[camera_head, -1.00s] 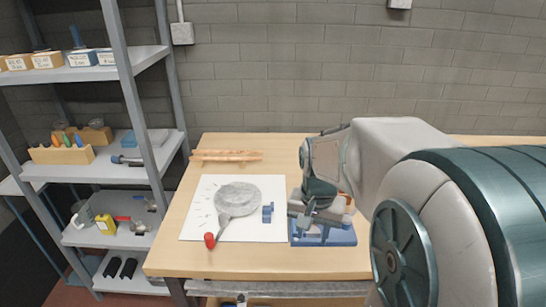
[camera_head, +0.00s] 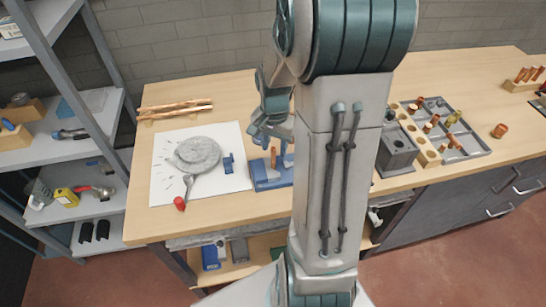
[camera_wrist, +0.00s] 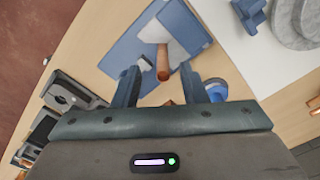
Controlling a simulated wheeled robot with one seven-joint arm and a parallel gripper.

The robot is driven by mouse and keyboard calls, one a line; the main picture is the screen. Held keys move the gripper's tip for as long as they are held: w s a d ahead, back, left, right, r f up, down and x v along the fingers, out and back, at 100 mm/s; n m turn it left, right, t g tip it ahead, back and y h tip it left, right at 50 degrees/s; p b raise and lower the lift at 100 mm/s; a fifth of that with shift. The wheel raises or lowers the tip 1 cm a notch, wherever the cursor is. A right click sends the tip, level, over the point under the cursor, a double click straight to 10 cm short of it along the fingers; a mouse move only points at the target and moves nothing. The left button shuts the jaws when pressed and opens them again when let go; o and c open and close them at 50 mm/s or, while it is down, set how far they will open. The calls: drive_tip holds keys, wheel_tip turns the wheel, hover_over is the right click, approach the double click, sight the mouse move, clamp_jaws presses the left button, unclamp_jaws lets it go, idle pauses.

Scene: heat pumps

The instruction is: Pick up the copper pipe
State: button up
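A short copper pipe (camera_head: 273,157) stands upright in a blue fixture (camera_head: 262,179) on the workbench. The wrist view shows the pipe (camera_wrist: 162,62) end-on between the lines of my fingers, with gaps on both sides. My gripper (camera_head: 268,132) is above the fixture; in the wrist view its two blue fingers (camera_wrist: 164,76) are spread apart with nothing clamped. Long copper pipes (camera_head: 175,110) lie at the bench's back left. The depth between pipe and fingertips is hard to tell.
A white sheet (camera_head: 225,182) with a grey round object (camera_head: 198,153) and a red-tipped handle lies left of the fixture. A grey block (camera_head: 397,150) and a tray of copper fittings (camera_head: 470,146) stand to the right. Metal shelving (camera_head: 122,115) stands on the left.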

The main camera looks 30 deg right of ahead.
sight(273, 159)
drive_tip(key=shift+w+f+p, duration=0.15)
drive_tip(key=shift+f+p, duration=0.55)
drive_tip(key=shift+f, duration=2.3)
clamp_jaws()
